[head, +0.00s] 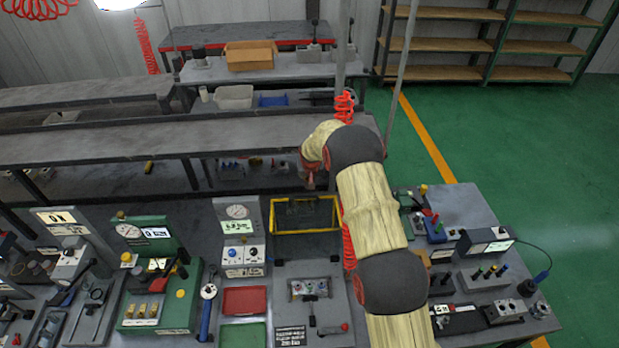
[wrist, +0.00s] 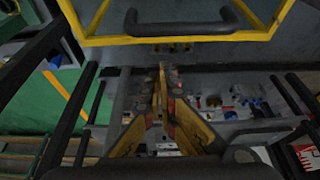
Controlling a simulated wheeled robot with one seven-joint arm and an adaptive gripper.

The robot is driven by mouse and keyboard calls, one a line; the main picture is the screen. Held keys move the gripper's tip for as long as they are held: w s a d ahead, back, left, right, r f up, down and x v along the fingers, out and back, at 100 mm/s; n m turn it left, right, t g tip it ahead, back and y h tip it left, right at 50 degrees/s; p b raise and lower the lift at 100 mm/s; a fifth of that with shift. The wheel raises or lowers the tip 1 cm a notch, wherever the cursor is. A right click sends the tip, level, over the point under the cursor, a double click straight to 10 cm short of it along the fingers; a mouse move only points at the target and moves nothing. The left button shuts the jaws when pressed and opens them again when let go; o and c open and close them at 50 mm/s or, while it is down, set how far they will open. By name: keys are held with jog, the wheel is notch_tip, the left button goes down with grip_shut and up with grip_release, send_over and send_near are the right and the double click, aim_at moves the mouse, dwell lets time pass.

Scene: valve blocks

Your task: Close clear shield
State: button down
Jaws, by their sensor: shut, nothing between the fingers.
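The clear shield has a yellow frame (head: 306,232) and stands raised behind the grey valve station (head: 313,310) in the head view. In the wrist view the yellow frame (wrist: 190,38) crosses the top, with a dark bar handle (wrist: 190,29) on its clear panel. My gripper (head: 310,186) is just above and behind the shield's top edge in the head view. In the wrist view my gripper (wrist: 164,70) is shut and empty, its fingertips pointing toward the frame. I cannot tell whether they touch it.
A gauge panel (head: 238,235) stands left of the shield, with a red tray (head: 245,300) in front of it. A green machine (head: 160,290) is further left. A grey table (head: 470,215) with instruments is on the right. Green floor (head: 540,170) is clear beyond it.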

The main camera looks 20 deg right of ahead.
jog(key=s+p, duration=0.2)
jog(key=s, duration=0.1)
jog(key=shift+a+f, duration=0.1)
jog(key=shift+a, duration=0.2)
jog(key=shift+f, duration=0.1)
jog(key=shift+s+b, duration=0.15)
jog(key=shift+b, duration=0.25)
